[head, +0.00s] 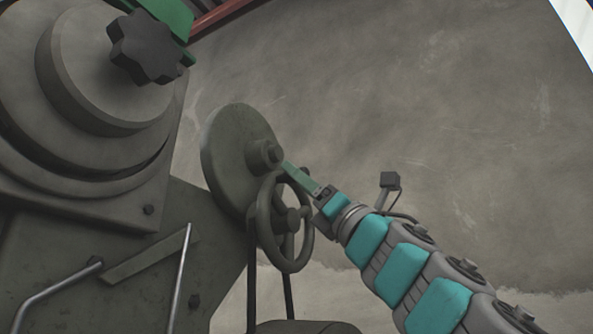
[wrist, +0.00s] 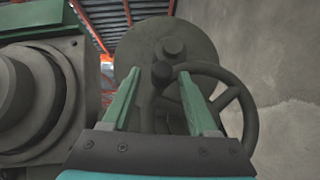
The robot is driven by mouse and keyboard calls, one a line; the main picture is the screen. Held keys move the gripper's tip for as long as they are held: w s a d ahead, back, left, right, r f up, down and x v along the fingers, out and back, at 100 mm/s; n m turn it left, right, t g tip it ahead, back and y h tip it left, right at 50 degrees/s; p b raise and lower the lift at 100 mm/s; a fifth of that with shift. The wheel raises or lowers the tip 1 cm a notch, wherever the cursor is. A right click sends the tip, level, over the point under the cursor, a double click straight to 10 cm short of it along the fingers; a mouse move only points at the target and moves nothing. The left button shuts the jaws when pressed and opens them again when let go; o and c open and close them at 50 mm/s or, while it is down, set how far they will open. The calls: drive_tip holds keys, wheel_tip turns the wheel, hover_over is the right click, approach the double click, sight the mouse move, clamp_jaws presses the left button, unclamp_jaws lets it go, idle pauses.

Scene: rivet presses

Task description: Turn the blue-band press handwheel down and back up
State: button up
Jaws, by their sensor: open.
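A dark spoked handwheel (head: 263,214) stands on the side of the press, left of my gripper in the head view. In the wrist view the handwheel (wrist: 242,98) lies just beyond my fingers. A round knob (wrist: 162,73) on its rim shows between the two fingertips, and I cannot tell how close it is in depth. My gripper (head: 286,166) has green fingers; in the wrist view the gripper (wrist: 160,82) is open, with nothing clearly held. No blue band shows in either view.
A large round disc (head: 225,150) with a hub stands just behind the handwheel. The press body (head: 60,185) with a dark star knob (head: 143,46) fills the left. Metal levers (head: 180,275) stick out at the lower left. Bare grey wall or floor (head: 430,110) lies to the right.

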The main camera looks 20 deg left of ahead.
drive_tip(key=shift+w+a+r, duration=0.2)
drive_tip(key=shift+a+r, duration=0.1)
drive_tip(key=shift+a+r+p, duration=0.3)
drive_tip(key=shift+a+r, duration=0.05)
drive_tip(key=shift+r, duration=0.05)
drive_tip(key=shift+c, duration=0.3)
clamp_jaws()
idle(0.8)
